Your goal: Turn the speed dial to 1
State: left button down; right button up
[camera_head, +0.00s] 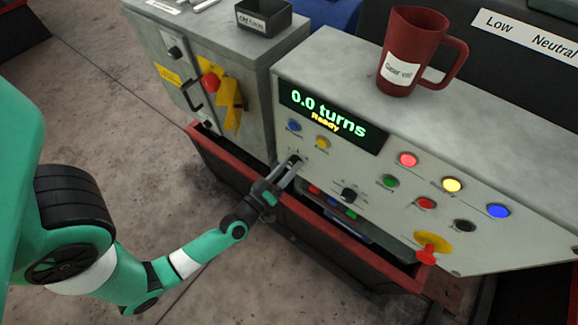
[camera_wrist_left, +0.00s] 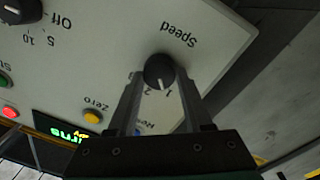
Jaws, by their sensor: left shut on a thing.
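The speed dial (camera_wrist_left: 158,70) is a round black knob on the grey control panel (camera_wrist_left: 95,50), with its "Speed" label appearing upside down in the left wrist view. Its white pointer line is on the side of the numbers 1 and 2, and looks nearer the 1. My left gripper (camera_wrist_left: 160,80) has one finger on each side of the knob and is shut on it. In the head view my left gripper (camera_head: 290,168) reaches the panel's left part and largely hides the dial. My right gripper is not in view.
A second black knob (camera_head: 348,194) marked Off, 5 and 10 sits right of the gripper. Several coloured buttons, including a yellow one (camera_head: 322,143), surround it. A display (camera_head: 331,116) reads "0.0 turns Ready". A red mug (camera_head: 410,55) stands on top. A red-edged trough (camera_head: 330,245) lies below.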

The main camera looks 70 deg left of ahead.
pick_arm(q)
jog(key=shift+n, duration=0.3)
jog(key=shift+c, duration=1.6)
grip_release()
jog(key=shift+s+d, duration=0.1)
jog(key=p+v, duration=0.4)
jog(key=v, duration=0.7)
jog(key=shift+s+d, duration=0.15)
